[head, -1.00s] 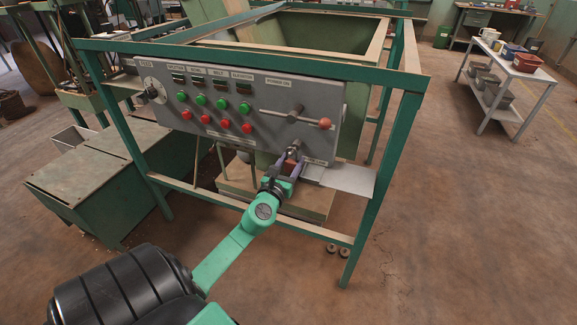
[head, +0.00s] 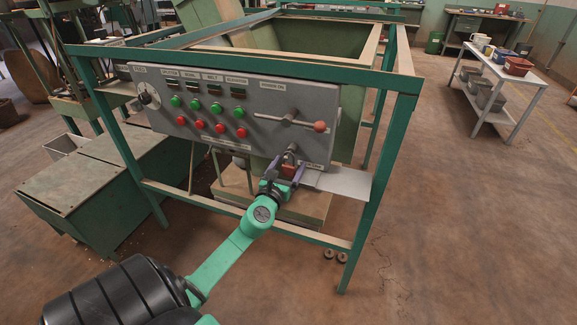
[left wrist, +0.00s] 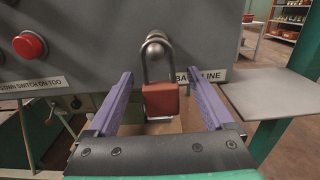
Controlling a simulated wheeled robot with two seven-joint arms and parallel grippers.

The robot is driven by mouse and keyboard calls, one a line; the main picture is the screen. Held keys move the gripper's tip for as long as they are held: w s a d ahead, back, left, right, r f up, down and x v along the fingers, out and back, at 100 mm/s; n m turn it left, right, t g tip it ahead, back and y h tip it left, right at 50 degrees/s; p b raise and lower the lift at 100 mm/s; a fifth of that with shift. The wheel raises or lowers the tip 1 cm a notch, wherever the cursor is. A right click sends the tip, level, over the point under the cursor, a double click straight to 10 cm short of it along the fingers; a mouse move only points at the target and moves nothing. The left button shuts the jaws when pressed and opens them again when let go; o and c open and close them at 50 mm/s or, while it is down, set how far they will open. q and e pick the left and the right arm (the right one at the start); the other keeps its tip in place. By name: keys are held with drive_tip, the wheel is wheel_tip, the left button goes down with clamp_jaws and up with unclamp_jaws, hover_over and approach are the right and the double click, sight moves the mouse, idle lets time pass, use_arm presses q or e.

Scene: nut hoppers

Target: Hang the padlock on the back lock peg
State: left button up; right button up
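The padlock, with a red body and grey shackle, shows in the left wrist view (left wrist: 160,98) and small in the head view (head: 289,169). It hangs upright against the grey panel, its shackle around the round metal back lock peg (left wrist: 156,50). My left gripper (head: 286,170) is open. Its two purple fingers, also in the left wrist view (left wrist: 160,100), stand on either side of the padlock with a gap on each side. The padlock partly hides the "BACK LINE" label (left wrist: 205,76). My right gripper is not in view.
The control panel (head: 160,113) carries green and red buttons and a lever with a red knob (head: 320,127). A flat grey plate (head: 345,183) juts out right of the gripper. Green frame posts (head: 384,180) stand around.

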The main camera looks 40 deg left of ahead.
use_arm(q)
drive_tip(key=shift+s+f, duration=0.1)
drive_tip(key=shift+s, duration=0.05)
drive_tip(key=b+v, duration=0.3)
drive_tip(key=v, duration=1.1)
drive_tip(key=shift+s+d, duration=0.1)
drive_tip(key=shift+d, duration=0.05)
